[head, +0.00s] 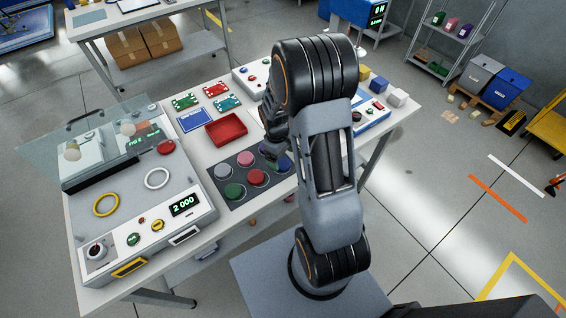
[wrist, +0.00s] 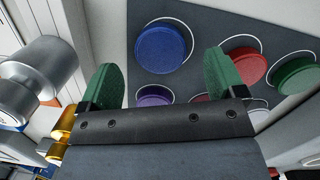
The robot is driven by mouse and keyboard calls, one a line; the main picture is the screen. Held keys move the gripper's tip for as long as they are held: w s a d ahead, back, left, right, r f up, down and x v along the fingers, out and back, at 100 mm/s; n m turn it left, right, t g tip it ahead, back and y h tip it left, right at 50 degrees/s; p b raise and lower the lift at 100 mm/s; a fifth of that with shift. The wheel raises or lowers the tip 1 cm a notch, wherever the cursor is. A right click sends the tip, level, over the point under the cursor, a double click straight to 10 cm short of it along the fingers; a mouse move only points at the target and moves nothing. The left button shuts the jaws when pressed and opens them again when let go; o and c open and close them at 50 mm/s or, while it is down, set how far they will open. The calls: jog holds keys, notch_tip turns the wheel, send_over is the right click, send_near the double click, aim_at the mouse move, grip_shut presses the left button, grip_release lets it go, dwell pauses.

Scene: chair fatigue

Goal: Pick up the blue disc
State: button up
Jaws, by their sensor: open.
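The blue disc (wrist: 160,46) lies in a ringed spot on the dark mat (wrist: 205,14) in the wrist view. My gripper (wrist: 160,80) is open and empty, its two green fingertips apart on either side of the view. The blue disc shows just beyond the gap between them, and I see no contact.
Other discs lie close by: a purple one (wrist: 153,97), a red one (wrist: 246,66) and a green one (wrist: 297,76). A red tray (head: 226,130) stands behind the mat.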

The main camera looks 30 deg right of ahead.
aim_at(283, 164)
jog(key=shift+s+d+f, duration=0.1)
jog(key=shift+s+f, duration=0.1)
jog(key=shift+f, duration=1.2)
jog(key=c, duration=1)
